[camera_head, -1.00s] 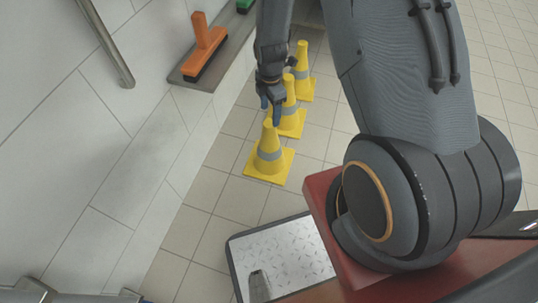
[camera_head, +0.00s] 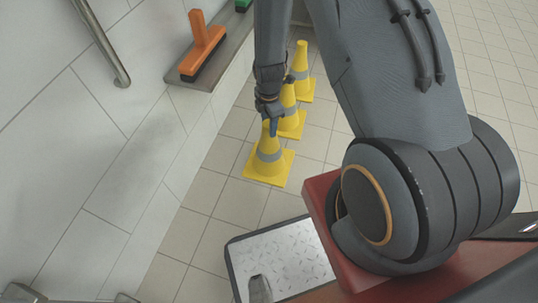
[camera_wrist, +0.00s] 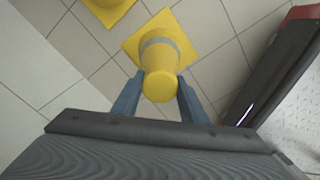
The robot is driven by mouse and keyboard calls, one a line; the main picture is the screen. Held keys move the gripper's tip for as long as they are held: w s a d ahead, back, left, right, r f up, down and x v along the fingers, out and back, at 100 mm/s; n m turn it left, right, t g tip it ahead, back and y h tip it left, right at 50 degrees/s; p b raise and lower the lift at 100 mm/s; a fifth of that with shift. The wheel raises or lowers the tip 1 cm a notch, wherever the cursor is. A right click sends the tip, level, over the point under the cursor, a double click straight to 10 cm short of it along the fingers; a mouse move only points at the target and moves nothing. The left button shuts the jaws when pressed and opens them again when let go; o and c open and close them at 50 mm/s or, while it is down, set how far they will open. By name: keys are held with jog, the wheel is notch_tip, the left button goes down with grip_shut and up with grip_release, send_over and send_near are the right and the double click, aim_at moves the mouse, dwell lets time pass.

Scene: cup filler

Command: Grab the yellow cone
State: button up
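Three yellow cones with grey bands stand in a row on the tiled floor in the head view: the nearest cone (camera_head: 268,165), a middle cone (camera_head: 291,122) and a far cone (camera_head: 301,70). My gripper (camera_head: 271,124) is at the top of the nearest cone and hides part of it. In the wrist view, the nearest cone (camera_wrist: 160,85) has its tip between the two blue fingers of my gripper (camera_wrist: 159,90), which are open, with a small gap visible on each side. The base of another cone (camera_wrist: 108,8) shows at the top edge of the wrist view.
A tiled wall and a grey ledge (camera_head: 218,74) run along the left of the cones. An orange brush (camera_head: 203,45) stands on the ledge. A metal-topped platform (camera_head: 285,260) lies in front, and the floor right of the cones is clear.

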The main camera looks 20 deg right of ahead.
grip_shut()
